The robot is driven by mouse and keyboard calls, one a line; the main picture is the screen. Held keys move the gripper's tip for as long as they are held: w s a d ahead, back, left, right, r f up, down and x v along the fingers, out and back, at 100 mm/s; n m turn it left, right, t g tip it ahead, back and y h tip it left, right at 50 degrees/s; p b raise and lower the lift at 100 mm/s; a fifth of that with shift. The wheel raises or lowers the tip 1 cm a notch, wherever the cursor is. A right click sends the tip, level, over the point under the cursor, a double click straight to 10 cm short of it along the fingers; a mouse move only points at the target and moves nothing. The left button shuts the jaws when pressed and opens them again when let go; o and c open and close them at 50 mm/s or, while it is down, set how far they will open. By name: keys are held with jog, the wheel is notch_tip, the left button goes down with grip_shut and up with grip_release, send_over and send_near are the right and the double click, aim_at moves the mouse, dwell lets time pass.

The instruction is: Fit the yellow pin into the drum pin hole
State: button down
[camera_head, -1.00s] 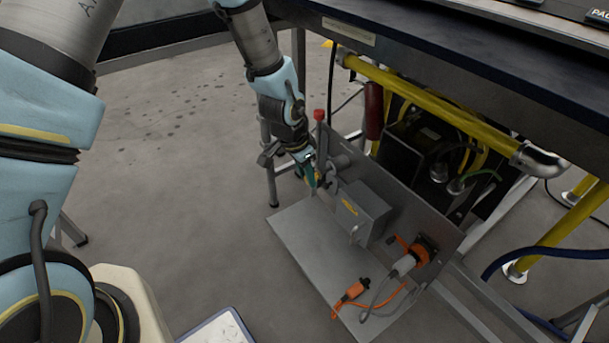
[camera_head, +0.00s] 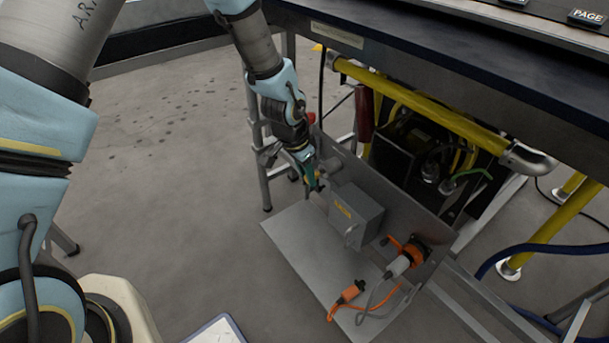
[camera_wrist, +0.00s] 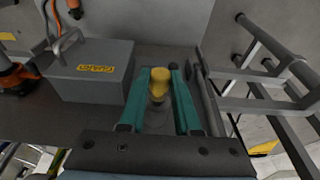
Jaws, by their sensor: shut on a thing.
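My gripper (camera_head: 313,182) is at the back left of a grey metal bracket, beside its upright plate. In the wrist view its teal fingers (camera_wrist: 158,78) are shut on the yellow pin (camera_wrist: 159,82), whose rounded yellow head shows between them above a greyish shank. In the head view the pin is mostly hidden by the gripper. A grey round part (camera_head: 331,166), perhaps the drum, is on the plate close to the gripper. I cannot make out the pin hole, nor whether the pin touches anything.
A grey box with a yellow label (camera_head: 358,216) stands on the bracket right of my gripper; it also shows in the wrist view (camera_wrist: 92,72). An orange socket (camera_head: 411,250) and orange plug (camera_head: 353,290) with cable are further right. The base plate (camera_head: 290,248) has bare room in front.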

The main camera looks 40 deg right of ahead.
jog(key=shift+d, duration=0.6)
jog(key=c, duration=0.5)
grip_release()
jog(key=shift+c, duration=0.2)
jog(key=v, duration=1)
jog(key=shift+r+p, duration=0.35)
jog(key=shift+s, duration=0.1)
